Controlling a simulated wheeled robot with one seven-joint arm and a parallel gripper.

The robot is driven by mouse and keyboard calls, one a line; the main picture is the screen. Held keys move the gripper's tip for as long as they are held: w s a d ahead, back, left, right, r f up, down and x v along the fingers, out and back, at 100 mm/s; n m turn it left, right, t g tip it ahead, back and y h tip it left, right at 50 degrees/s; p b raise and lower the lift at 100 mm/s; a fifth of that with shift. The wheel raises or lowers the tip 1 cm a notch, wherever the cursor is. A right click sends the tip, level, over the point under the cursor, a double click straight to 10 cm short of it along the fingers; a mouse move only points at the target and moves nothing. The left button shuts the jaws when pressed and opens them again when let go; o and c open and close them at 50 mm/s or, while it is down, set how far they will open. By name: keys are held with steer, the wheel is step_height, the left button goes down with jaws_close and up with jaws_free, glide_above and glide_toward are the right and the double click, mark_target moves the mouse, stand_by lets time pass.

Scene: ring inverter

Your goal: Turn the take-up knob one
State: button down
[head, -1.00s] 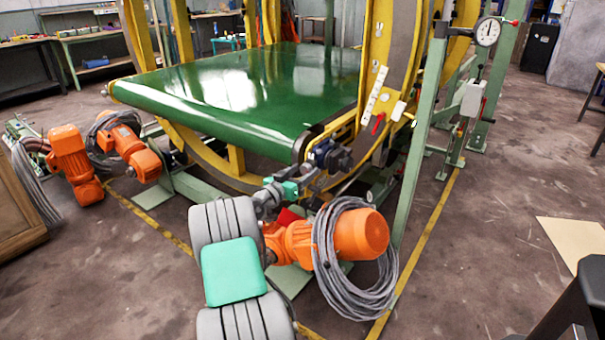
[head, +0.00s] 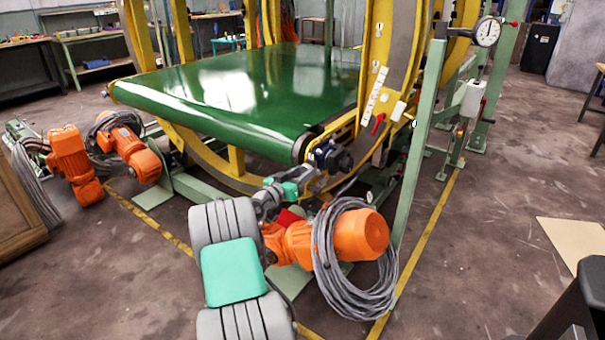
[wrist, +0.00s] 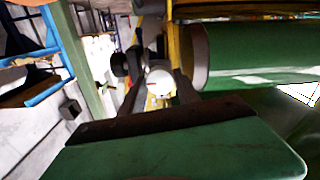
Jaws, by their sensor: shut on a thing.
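In the wrist view a pale round piece (wrist: 160,82) with a yellow edge below it sits between the two dark fingers of my gripper (wrist: 158,98). It appears to be the take-up knob, and the fingers are shut on it. In the head view my gripper (head: 310,177) reaches the near corner of the belt frame, close to the roller end. The gripped piece cannot be made out there, because the fingers and wrist cover it. A dark round part with a blue body (head: 326,153) stands just above and right of the fingers.
The green belt (head: 235,88) and its roller end lie left of my gripper. The yellow ring (head: 395,75) and a green post (head: 418,150) stand to the right. Orange motors (head: 68,165) with cables lie on the floor at left.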

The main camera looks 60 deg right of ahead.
steer(key=shift+n, duration=0.3)
